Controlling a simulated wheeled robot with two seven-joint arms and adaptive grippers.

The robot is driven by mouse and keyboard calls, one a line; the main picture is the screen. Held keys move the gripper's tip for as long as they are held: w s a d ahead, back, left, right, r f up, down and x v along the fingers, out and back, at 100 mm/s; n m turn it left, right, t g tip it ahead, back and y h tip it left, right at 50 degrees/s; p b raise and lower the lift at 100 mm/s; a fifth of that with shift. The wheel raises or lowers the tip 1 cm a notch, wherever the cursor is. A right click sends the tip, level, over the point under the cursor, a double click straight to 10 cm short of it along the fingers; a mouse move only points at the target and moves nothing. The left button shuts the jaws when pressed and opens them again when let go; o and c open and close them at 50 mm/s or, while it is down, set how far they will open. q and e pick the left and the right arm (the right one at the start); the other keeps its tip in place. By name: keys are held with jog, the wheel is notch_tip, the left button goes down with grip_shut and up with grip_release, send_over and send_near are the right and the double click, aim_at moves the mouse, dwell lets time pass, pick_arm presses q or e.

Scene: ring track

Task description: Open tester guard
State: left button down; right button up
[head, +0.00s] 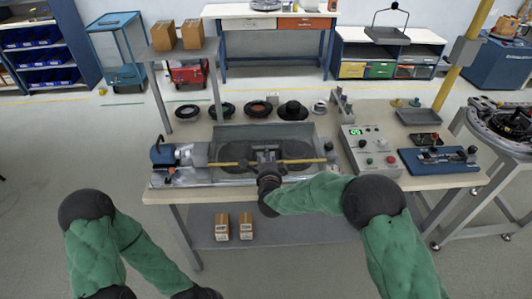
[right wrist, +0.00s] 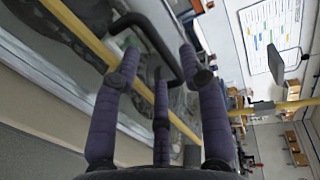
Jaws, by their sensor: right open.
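The tester (head: 220,135) is a grey bench unit with round dark discs under what looks like a clear guard. A yellow bar (head: 300,161) runs along the guard's front; it also shows in the right wrist view (right wrist: 85,33). A bent black handle (right wrist: 148,28) is between and just beyond the fingers of my right gripper (right wrist: 158,58). This gripper (head: 267,160) is open at the middle of the bar, and I cannot tell whether a finger touches the handle. The guard appears lowered. My left arm is at lower left; its gripper is out of frame.
A control box (head: 369,150) with a green display stands right of the tester, beside a blue fixture (head: 437,161). A blue-handled device (head: 163,155) is at the left end. Several dark rings line the table's back. Two cartons (head: 222,226) lie on the lower shelf.

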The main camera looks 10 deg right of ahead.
jog(key=shift+b+x, duration=0.35)
jog(key=shift+x, duration=2.1)
grip_shut()
